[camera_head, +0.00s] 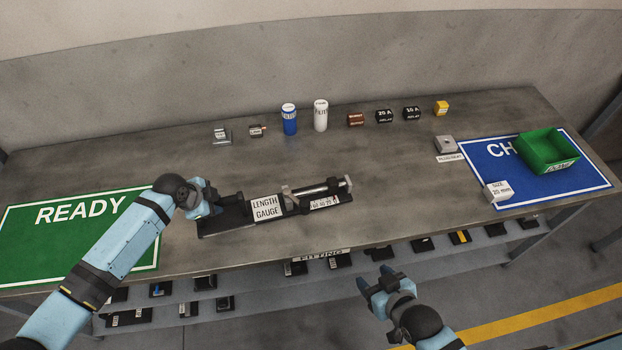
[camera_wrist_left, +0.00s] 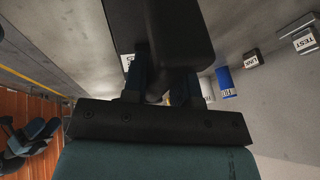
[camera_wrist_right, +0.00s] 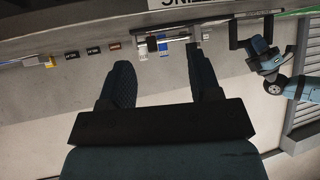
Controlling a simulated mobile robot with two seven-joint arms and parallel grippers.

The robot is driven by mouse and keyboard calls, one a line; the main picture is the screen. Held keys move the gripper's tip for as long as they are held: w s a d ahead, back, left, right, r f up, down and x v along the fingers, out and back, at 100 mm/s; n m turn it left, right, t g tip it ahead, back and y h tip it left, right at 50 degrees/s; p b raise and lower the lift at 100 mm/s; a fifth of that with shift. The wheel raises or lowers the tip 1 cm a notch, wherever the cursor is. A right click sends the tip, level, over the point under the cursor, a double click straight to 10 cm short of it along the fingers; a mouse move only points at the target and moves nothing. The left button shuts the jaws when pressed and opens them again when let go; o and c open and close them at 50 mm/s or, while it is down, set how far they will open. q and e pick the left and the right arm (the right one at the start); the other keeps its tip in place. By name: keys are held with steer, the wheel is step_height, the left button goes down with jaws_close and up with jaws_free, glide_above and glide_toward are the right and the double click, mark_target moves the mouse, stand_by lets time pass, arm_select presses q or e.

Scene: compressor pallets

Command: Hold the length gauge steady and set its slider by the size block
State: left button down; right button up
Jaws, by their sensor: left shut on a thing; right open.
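The length gauge (camera_head: 266,209) lies on the table, a black base with a white label, a rod and a slider (camera_head: 290,197) toward its right part. My left gripper (camera_head: 213,204) is shut on the gauge's handle at its left end; in the left wrist view the dark handle (camera_wrist_left: 160,40) fills the space at the fingers. The size block (camera_head: 497,191), white and marked 20 mm, sits at the lower left edge of the blue mat. My right gripper (camera_head: 376,283) is open and empty, in front of the table edge; in the right wrist view its fingers (camera_wrist_right: 162,85) are apart.
The green READY mat (camera_head: 30,272) is at left, the blue mat (camera_head: 560,195) with a green bin (camera_head: 548,152) at right. A blue can (camera_head: 289,120), a white can (camera_head: 321,115) and several small blocks line the back. A shelf of parts runs below the front edge.

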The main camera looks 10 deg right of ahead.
mark_target(333, 181)
steer(key=w+g, duration=0.1)
steer(key=w, duration=0.5)
steer(key=w+a+f+g+h, duration=0.1)
steer(key=w+g, duration=0.1)
steer(key=w, duration=0.4)
steer(key=w+m+g, duration=0.1)
steer(key=w+g, duration=0.1)
steer(key=w, duration=0.4)
steer(key=shift+w+a+f, duration=0.2)
steer(key=shift+w+a, duration=0.15)
steer(key=shift+a, duration=0.05)
steer(key=w+a+r+g+h, duration=0.15)
steer(key=w+r+g, duration=0.45)
steer(key=w+r, duration=0.6)
steer(key=shift+m+h, duration=0.25)
steer(key=shift+m, duration=0.15)
steer(key=f, duration=1.1)
steer(key=shift+s+d+f, duration=0.1)
steer(key=shift+s+f, duration=0.1)
steer(key=shift+f, duration=0.1)
steer(key=shift+c, duration=0.4)
